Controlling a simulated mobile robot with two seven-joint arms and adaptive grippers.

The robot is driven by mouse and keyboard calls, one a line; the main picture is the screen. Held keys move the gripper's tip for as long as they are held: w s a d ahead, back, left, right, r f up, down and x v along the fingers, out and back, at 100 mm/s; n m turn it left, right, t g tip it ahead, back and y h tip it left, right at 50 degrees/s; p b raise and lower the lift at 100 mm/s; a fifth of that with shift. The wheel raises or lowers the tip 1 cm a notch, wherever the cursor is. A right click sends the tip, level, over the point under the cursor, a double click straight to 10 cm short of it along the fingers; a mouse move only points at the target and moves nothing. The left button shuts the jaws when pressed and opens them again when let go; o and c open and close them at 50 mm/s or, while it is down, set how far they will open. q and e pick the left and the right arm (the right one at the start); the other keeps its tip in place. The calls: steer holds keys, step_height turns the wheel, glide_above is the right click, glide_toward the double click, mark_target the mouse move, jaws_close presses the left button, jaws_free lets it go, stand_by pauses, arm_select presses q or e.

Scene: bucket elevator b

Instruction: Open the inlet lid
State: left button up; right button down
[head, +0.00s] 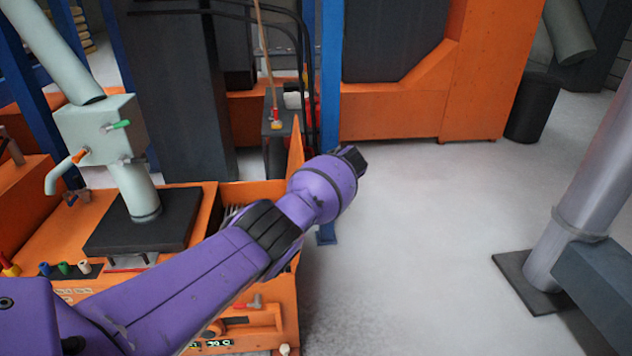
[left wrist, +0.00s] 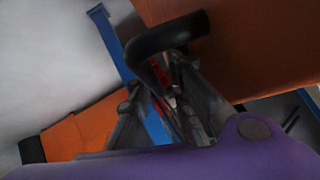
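My left arm crosses the head view from the lower left. Its wrist is beside an orange panel (head: 297,148), seen nearly edge-on and standing up at the right end of the orange machine. It looks like the inlet lid, raised; a grating shows beside it. My left gripper is mostly hidden there behind the wrist. In the left wrist view an orange-brown panel (left wrist: 250,50) with a curved black handle (left wrist: 150,48) fills the upper right. My left gripper (left wrist: 160,75) has a finger on either side of the handle; firm contact is unclear. My right gripper is not in view.
The orange machine (head: 75,235) carries a pale green pipe box (head: 100,130) with small valves. A blue post (head: 329,110) stands behind my wrist. A grey pipe column (head: 592,190) stands on the right. The floor between is clear.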

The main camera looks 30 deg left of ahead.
arm_select(q)
steer(key=shift+s+d+r, duration=0.25)
steer(key=shift+d+r, duration=0.1)
steer(key=shift+d, duration=0.05)
steer(key=v, duration=1.1)
stand_by(0.3)
